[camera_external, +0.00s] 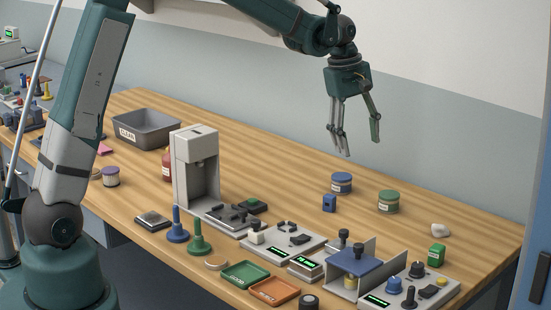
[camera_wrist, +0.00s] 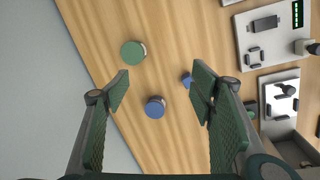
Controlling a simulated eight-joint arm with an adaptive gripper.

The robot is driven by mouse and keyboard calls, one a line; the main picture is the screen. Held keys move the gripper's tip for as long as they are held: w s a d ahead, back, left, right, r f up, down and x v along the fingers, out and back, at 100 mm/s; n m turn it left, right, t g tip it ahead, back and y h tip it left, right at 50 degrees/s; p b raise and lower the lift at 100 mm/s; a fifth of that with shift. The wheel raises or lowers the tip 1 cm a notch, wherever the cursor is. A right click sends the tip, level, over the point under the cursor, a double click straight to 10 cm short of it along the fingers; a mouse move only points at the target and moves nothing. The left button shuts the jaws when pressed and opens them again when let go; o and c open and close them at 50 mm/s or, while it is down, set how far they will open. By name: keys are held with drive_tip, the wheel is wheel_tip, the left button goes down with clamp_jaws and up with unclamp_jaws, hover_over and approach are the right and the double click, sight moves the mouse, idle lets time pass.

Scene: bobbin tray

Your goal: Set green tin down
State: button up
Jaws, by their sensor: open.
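The green tin (camera_external: 388,202), a short round tin with a pale label, stands upright on the wooden table toward the right. In the wrist view its round green lid (camera_wrist: 133,52) shows above and left of centre, beyond the fingertips. My gripper (camera_external: 357,145) is open and empty, raised well above the table. In the wrist view its fingers (camera_wrist: 163,84) are spread wide with nothing between the pads. It is not touching the tin.
A blue tin (camera_external: 341,183) and a small blue block (camera_external: 329,203) stand left of the green tin. A white lump (camera_external: 440,230) and a small green box (camera_external: 436,255) lie to its right.

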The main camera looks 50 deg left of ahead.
sight(389, 193)
drive_tip(key=w+d+f+n+p, duration=0.1)
drive_tip(key=w+f, duration=0.2)
drive_tip(key=w+d+f+n+g+p, duration=0.1)
drive_tip(key=w+f, duration=0.2)
drive_tip(key=f, duration=0.1)
drive_tip(key=w+d+f+n+p, duration=0.1)
drive_tip(key=w+f+n, duration=0.1)
drive_tip(key=w+f, duration=0.2)
drive_tip(key=shift+d+f+g, duration=0.15)
drive_tip(key=shift+g, duration=0.15)
drive_tip(key=shift+f, duration=0.1)
drive_tip(key=shift+d+f, duration=0.2)
drive_tip(key=shift+f, duration=1)
drive_tip(key=shift+f, duration=0.1)
drive_tip(key=shift+s+d+f, duration=0.1)
drive_tip(key=shift+d+f, duration=0.15)
drive_tip(key=shift+f, duration=1)
drive_tip(key=shift+d+f, duration=0.2)
drive_tip(key=shift+f, duration=1.05)
drive_tip(key=shift+c, duration=0.6)
drive_tip(key=c, duration=1.2)
drive_tip(key=shift+o, duration=0.2)
